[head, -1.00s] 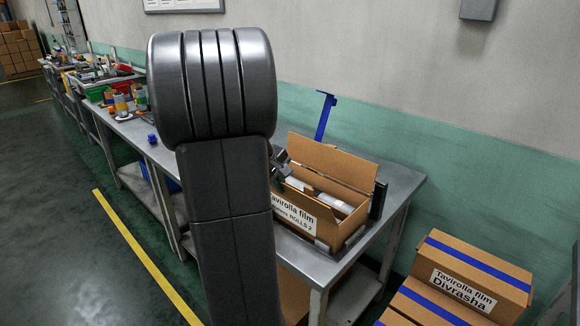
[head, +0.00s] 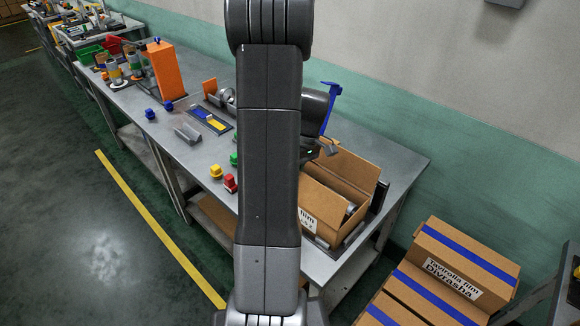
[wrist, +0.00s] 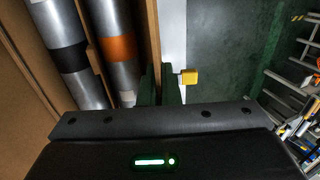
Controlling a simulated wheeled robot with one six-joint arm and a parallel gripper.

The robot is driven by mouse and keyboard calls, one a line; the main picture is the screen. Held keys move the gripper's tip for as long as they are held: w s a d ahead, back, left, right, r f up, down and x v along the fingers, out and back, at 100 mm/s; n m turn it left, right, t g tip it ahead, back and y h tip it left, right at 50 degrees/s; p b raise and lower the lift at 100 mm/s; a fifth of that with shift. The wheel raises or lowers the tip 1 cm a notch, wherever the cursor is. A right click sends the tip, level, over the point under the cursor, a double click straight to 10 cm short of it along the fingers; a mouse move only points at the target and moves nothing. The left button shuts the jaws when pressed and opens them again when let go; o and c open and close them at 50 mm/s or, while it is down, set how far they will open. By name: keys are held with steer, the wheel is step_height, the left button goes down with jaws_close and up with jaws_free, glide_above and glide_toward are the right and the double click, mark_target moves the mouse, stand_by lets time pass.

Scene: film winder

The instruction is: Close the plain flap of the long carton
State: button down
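The long carton (head: 352,232) sits open at the right end of the steel bench. A plain brown flap (head: 350,168) stands up along its far side, and a printed label shows on its near side. In the wrist view, two silvery film rolls (wrist: 121,75) lie inside, with an orange band and a black band. My gripper (wrist: 159,86) is at a carton edge (wrist: 153,40), its two dark fingertips close together with the cardboard line running towards them. Whether they pinch it I cannot tell. In the head view my arm hides much of the carton's left end.
A blue upright post (head: 326,107) stands behind the carton and a dark upright plate (head: 378,200) at its right end. Coloured blocks (head: 230,182) and an orange stand (head: 165,72) are on the bench. Blue-taped cartons (head: 450,275) are stacked at lower right.

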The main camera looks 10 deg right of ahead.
steer(key=g+y, duration=0.1)
steer(key=w+d+f+g+y, duration=0.1)
steer(key=d+g+y+p, duration=0.1)
steer(key=y, duration=0.1)
steer(key=shift+w+d+f, duration=0.15)
steer(key=shift+w+f, duration=0.2)
stand_by(0.5)
steer(key=c, duration=1.6)
jaws_free()
steer(key=shift+c, duration=0.2)
step_height(320, 180, up, 10)
steer(key=b, duration=0.2)
